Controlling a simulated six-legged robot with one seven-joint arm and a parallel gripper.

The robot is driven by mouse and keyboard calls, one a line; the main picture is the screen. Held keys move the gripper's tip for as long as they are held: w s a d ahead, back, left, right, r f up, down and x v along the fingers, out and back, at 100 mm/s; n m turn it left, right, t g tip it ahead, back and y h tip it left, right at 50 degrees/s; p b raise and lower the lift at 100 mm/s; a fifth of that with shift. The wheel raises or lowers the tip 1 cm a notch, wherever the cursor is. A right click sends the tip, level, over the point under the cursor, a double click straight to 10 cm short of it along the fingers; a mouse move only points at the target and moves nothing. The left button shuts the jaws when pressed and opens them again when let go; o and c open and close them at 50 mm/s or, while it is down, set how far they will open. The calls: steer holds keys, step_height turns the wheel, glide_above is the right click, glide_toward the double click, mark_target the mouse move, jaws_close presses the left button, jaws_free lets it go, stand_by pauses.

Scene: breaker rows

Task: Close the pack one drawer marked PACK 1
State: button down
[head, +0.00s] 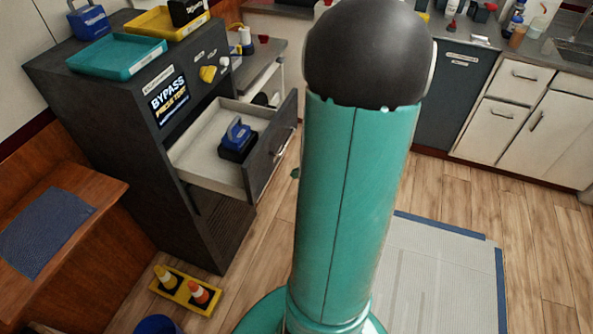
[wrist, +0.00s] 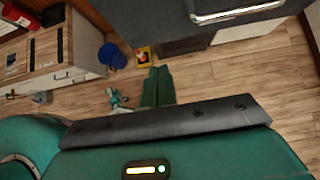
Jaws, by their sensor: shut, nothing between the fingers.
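A dark grey cabinet (head: 150,150) stands at the left in the head view, with one drawer (head: 215,145) pulled well out. The drawer has a pale inside, a dark front (head: 268,150) and a metal bar handle (head: 284,142). A blue and black object (head: 237,140) sits inside it. I cannot read a PACK 1 mark. In the wrist view a grey front with a metal handle (wrist: 238,14) shows at the top, probably this drawer's. My gripper (wrist: 158,72) is shut and empty, below and left of that handle, apart from it in the picture. The head view does not show my gripper.
A teal tray (head: 118,56) and a yellow tray (head: 165,22) lie on the cabinet top. A yellow holder with small cones (head: 186,290) and a blue bin (head: 157,324) stand on the floor. A brown bench (head: 60,230) is at left.

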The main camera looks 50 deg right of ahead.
mark_target(262, 177)
steer(key=shift+w+a+f, duration=0.5)
steer(key=shift+w+f, duration=0.25)
steer(key=shift+w, duration=0.6)
steer(key=shift+w+a+f, duration=0.45)
steer(key=shift+w+f, duration=0.3)
steer(key=shift+w, duration=0.6)
steer(key=shift+w+a+f, duration=0.5)
steer(key=shift+w+f, duration=0.25)
steer(key=shift+w, duration=0.6)
